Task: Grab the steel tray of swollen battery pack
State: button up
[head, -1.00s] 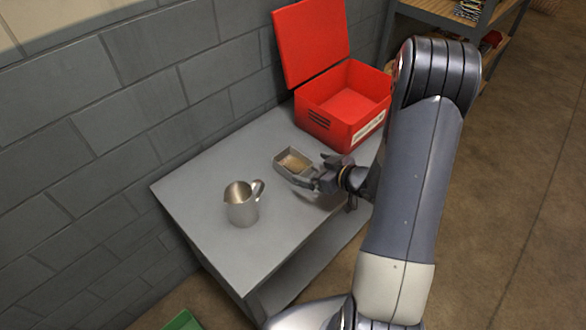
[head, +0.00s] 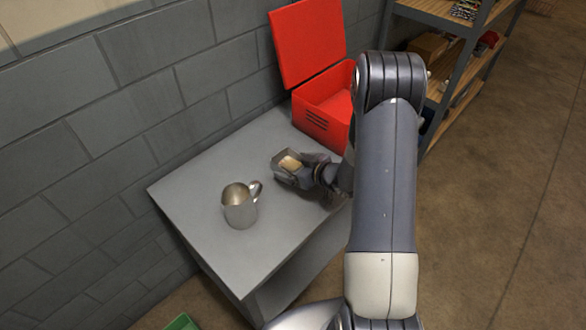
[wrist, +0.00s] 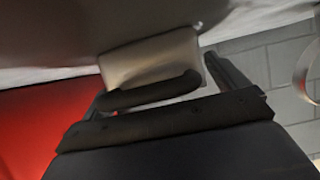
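The steel tray (head: 276,166) is a small grey open tray on the grey table, with a tan block inside, likely the battery pack (head: 290,162). My gripper (head: 298,168) is at its right end, low by the tabletop, and hides part of it. In the wrist view, my gripper's fingers (wrist: 165,85) stand wide apart. The tray's pale end wall (wrist: 150,62) and a dark curved handle (wrist: 155,92) lie between them. The right finger is close to the tray's edge; whether it touches is unclear.
A steel pitcher (head: 239,212) stands at the table's (head: 205,240) front left. An open red metal box (head: 315,124) with its lid up stands at the back right; it blurs red in the wrist view (wrist: 40,120). A block wall runs behind. Shelving (head: 455,75) stands at right.

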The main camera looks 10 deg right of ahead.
jog(key=c, duration=1)
jog(key=shift+r, duration=0.15)
